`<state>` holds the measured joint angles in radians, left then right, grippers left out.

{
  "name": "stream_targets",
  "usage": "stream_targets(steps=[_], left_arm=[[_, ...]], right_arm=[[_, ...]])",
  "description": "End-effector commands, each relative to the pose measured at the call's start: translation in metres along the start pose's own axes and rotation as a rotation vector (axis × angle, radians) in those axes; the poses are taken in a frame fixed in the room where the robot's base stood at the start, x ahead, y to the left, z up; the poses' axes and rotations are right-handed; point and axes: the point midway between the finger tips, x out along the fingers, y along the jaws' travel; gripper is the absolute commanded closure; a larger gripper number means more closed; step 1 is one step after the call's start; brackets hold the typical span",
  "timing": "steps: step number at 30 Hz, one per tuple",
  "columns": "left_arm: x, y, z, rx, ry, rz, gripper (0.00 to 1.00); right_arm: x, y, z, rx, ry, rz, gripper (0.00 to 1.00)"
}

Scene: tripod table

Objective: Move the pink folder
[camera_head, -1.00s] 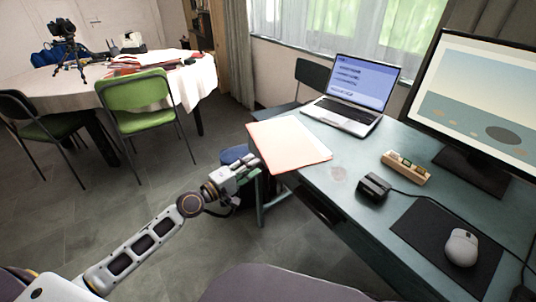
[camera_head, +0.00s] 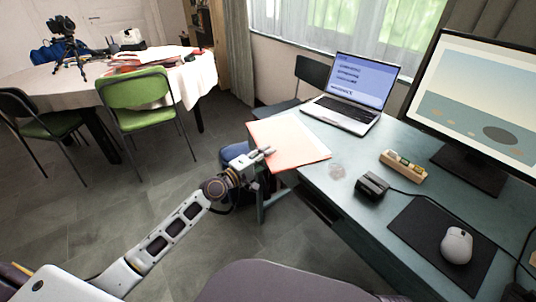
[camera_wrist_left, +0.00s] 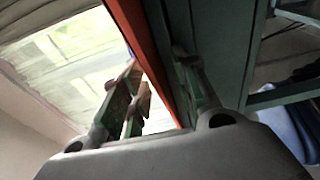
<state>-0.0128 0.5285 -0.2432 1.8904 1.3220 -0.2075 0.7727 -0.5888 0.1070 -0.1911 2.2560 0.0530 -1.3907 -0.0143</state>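The pink folder (camera_head: 290,142) lies on the teal desk at its left end, and its left part overhangs the desk edge. My left gripper (camera_head: 267,156) is at the folder's near-left edge. In the left wrist view, the folder shows as an orange-red strip (camera_wrist_left: 143,40) running between the two spread fingers of my left gripper (camera_wrist_left: 155,85). The fingers look open around the edge; contact is not clear. My right gripper is not in view.
On the desk (camera_head: 325,187) are a laptop (camera_head: 340,112), a small black device (camera_head: 372,185), a wooden block holder (camera_head: 403,165), a mouse (camera_head: 456,245) on a dark mat and a monitor (camera_head: 480,100). A round table with a green chair (camera_head: 135,90) stands behind left.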

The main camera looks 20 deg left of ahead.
Motion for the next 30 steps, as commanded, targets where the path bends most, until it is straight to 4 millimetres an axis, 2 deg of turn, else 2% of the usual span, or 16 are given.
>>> stream_targets(steps=[6, 16, 23, 30], left_arm=[[0.0083, 0.0006, 0.0005, -0.001, -0.001, 0.000, 0.70], [0.0091, 0.0001, 0.0006, -0.001, -0.001, -0.001, 0.70], [0.0090, 0.0001, 0.0007, -0.001, -0.001, 0.000, 0.99], [0.0089, 0.0000, 0.0007, -0.001, -0.001, -0.001, 1.00]], right_arm=[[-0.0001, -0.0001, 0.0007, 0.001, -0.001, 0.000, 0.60], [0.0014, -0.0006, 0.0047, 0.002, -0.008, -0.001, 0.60], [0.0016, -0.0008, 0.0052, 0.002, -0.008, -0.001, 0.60], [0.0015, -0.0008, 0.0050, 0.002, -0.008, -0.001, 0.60]])
